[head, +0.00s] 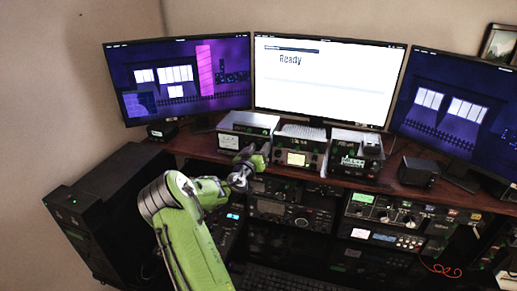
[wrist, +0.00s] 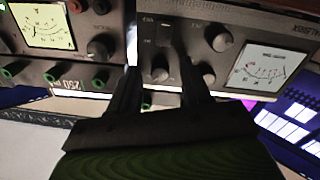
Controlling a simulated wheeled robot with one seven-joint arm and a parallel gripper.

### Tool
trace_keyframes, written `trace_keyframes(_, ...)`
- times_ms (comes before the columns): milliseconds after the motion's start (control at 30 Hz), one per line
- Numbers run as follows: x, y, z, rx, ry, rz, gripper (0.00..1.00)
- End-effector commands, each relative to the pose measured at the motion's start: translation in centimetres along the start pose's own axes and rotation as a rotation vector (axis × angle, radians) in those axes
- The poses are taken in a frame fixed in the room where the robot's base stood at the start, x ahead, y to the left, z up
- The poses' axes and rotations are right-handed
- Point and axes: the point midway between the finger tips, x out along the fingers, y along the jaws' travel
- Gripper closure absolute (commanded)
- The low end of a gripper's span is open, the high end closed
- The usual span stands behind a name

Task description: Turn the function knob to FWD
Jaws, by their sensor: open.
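My gripper (head: 243,172) is in front of the desk's equipment, close to the left unit (head: 228,142) in the head view. In the wrist view my gripper (wrist: 158,72) is open, with its two dark fingers pointing at a grey meter panel (wrist: 240,38). That panel has a large round knob (wrist: 218,37), smaller knobs (wrist: 160,74) and a lit meter (wrist: 265,68). One smaller knob shows between the fingers; contact cannot be told. The labels are too small to read, so I cannot tell which is the function knob or where FWD is.
Another panel with a lit meter (wrist: 45,25) and a knob (wrist: 97,48) stands to the left in the wrist view. In the head view, a middle unit (head: 297,158) and a right unit (head: 353,160) share the shelf. More radios (head: 390,215) sit below. Three monitors (head: 325,80) stand behind.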

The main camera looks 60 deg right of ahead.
Motion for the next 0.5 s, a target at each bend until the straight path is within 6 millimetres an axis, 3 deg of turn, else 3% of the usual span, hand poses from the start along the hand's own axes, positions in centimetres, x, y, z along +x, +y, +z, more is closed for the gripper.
trace_keyframes(33,-0.02,-0.01,0.02,0.000,0.000,0.000,0.54)
trace_keyframes(333,-0.04,-0.02,0.01,0.001,0.000,0.000,0.99)
trace_keyframes(500,-0.05,-0.02,0.02,-0.002,0.000,0.000,1.00)
